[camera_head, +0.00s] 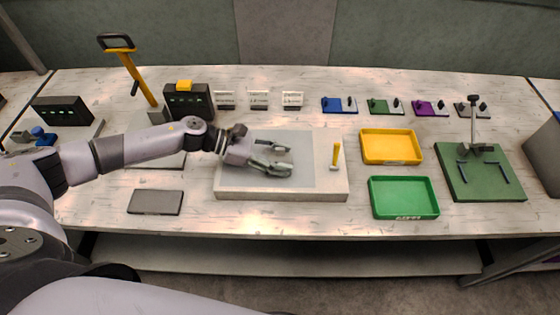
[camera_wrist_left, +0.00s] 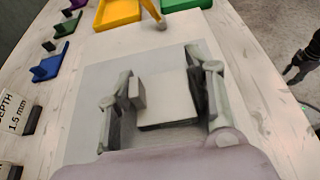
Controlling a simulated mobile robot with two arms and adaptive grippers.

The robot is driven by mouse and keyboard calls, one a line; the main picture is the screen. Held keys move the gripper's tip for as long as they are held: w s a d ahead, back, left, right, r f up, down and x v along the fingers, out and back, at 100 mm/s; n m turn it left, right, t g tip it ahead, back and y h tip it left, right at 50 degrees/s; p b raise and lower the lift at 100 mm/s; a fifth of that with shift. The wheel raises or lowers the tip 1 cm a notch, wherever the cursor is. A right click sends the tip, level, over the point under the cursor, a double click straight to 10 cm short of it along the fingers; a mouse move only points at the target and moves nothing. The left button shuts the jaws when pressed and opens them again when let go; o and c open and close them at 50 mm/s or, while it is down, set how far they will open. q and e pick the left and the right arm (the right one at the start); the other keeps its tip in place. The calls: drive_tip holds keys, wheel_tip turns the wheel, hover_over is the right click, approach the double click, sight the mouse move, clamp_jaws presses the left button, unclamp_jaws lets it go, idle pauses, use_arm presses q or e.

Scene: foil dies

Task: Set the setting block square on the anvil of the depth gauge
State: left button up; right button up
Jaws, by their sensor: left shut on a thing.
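My left gripper (camera_head: 283,161) is low over the pale stone slab (camera_head: 230,190) at the middle of the bench. In the left wrist view its two fingers stand on either side of a pale grey block (camera_wrist_left: 168,97), which looks like the setting block. The gripper is shut on it. In the head view the fingers hide the block, and I cannot tell whether it touches the slab. A stand with a grey column and arm (camera_head: 474,125), perhaps the depth gauge, is on a green board (camera_head: 485,188) at the right; its anvil is not clear.
A yellow brush-like tool (camera_head: 336,155) lies at the slab's right side. A yellow tray (camera_head: 391,146) and a green tray (camera_head: 403,197) lie between slab and green board. A yellow-handled press (camera_head: 133,75) stands at the left. Small cards and coloured fixtures line the back.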

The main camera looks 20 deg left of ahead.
use_arm(q)
drive_tip(key=shift+w, duration=0.1)
clamp_jaws()
